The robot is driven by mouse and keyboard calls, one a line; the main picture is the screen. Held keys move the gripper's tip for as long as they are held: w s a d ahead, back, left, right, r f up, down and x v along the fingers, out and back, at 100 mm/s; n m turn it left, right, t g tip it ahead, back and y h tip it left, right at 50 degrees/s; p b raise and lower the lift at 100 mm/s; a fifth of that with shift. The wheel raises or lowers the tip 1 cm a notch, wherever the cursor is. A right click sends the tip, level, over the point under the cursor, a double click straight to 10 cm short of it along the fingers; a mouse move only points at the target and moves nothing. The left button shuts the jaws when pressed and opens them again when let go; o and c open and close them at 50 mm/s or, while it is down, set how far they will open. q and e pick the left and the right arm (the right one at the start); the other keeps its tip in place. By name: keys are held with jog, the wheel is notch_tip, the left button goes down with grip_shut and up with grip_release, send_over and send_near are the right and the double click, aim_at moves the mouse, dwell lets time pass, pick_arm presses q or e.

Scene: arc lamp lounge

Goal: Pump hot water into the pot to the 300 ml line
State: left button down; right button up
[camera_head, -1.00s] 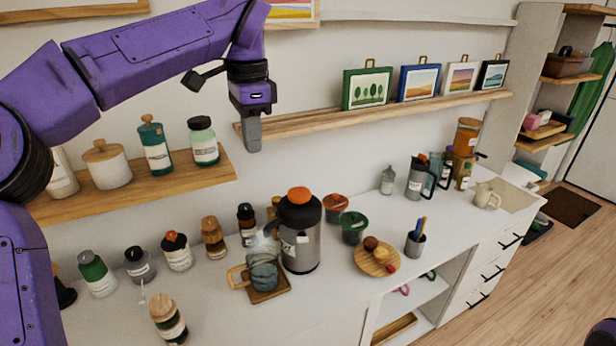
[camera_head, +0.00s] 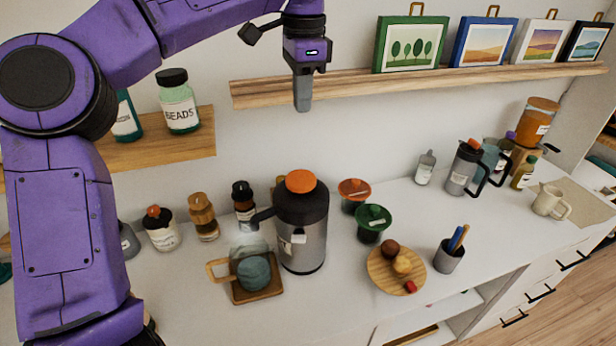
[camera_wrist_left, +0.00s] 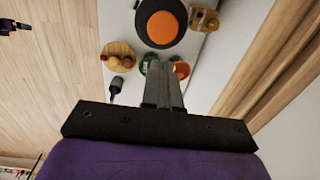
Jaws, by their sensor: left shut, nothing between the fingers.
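The pump flask (camera_head: 306,240), grey with a dark top and an orange cap (camera_head: 300,181), stands upright on the counter with its spout pointing left. The glass pot (camera_head: 253,272) with a wooden handle sits on a wooden trivet (camera_head: 262,294) just left of it, below the spout. Its water level and 300 ml line cannot be made out. My left gripper (camera_head: 302,106) is shut and empty, pointing down above the flask, apart from the cap. In the left wrist view the orange cap (camera_wrist_left: 162,27) lies beyond the fingertips (camera_wrist_left: 172,66). A small purple and dark part of my right arm shows there.
A shelf (camera_head: 400,82) with framed pictures runs behind my left gripper. Jars stand left of the pot.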

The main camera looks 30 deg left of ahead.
pick_arm(q)
notch_tip(320, 180, down, 3)
jog(key=shift+w+r+b, duration=0.1)
jog(key=shift+w+b, duration=0.05)
jog(key=shift+b, duration=0.7)
pick_arm(e)
notch_tip(320, 180, down, 3)
jog(key=shift+w+r, duration=0.1)
jog(key=shift+w, duration=0.05)
pick_arm(q)
jog(key=p, duration=0.3)
send_near(302, 179)
notch_tip(302, 179, down, 7)
jog(key=shift+r, duration=0.1)
pick_arm(e)
notch_tip(302, 179, up, 3)
jog(key=shift+f, duration=0.1)
